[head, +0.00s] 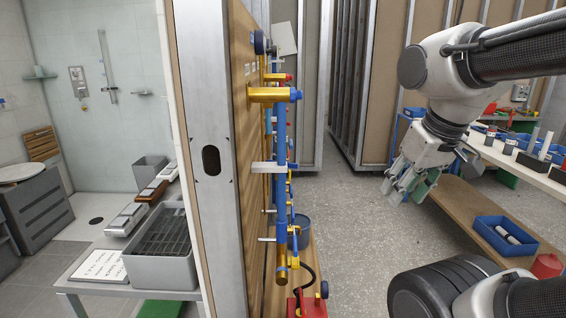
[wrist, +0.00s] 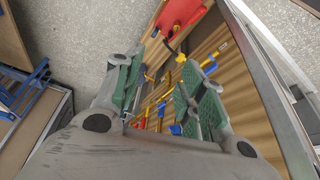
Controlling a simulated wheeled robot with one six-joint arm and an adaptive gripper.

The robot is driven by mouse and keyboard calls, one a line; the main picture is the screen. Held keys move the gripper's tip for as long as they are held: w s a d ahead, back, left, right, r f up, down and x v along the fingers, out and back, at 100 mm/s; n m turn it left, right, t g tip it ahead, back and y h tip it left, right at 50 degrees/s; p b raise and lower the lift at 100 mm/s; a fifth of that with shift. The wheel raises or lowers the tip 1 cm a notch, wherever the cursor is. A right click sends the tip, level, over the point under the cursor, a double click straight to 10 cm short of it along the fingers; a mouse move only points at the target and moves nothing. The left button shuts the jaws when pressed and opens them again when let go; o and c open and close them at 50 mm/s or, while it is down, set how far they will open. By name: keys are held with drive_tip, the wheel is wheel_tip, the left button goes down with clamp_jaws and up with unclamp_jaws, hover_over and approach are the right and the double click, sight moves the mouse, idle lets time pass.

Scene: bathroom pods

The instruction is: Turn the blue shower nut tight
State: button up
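Several blue fittings show on the pipework of the wooden panel (head: 240,90) in the head view. A blue nut-like end (head: 295,96) sits on the brass fitting (head: 268,95), and a round blue cap (head: 260,42) is higher up. I cannot tell for certain which is the shower nut, or how tight any is. My gripper (head: 402,190) hangs to the right of the panel, well apart from the pipes, with green finger pads. In the wrist view my gripper (wrist: 157,75) is open and empty, with the panel's pipes and small blue fittings (wrist: 176,129) beyond its fingers.
A red pump-like unit (head: 308,302) with a black hose stands at the panel's foot. A bench (head: 480,205) with a blue tray (head: 505,238) is at the right. A grey crate (head: 160,262) is on the table left of the metal frame. Floor between panel and bench is clear.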

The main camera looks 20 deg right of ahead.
drive_tip(key=shift+c, duration=1.3)
drive_tip(key=w+f+m+g+y, duration=0.3)
drive_tip(key=w+f+m+y, duration=0.3)
drive_tip(key=w+f+m, duration=0.45)
drive_tip(key=w+a+r+m+t+y, duration=0.2)
drive_tip(key=w+r+m+t, duration=0.2)
drive_tip(key=w+m, duration=0.35)
drive_tip(key=w+a+r+m+t+y, duration=0.2)
drive_tip(key=w+r+m+t+y, duration=0.15)
drive_tip(key=w+m, duration=0.4)
drive_tip(key=x, duration=0.8)
drive_tip(key=shift+w+f+h, duration=0.2)
drive_tip(key=shift+f+h, duration=0.05)
drive_tip(key=shift+h, duration=0.1)
drive_tip(key=shift+g, duration=0.25)
clamp_jaws()
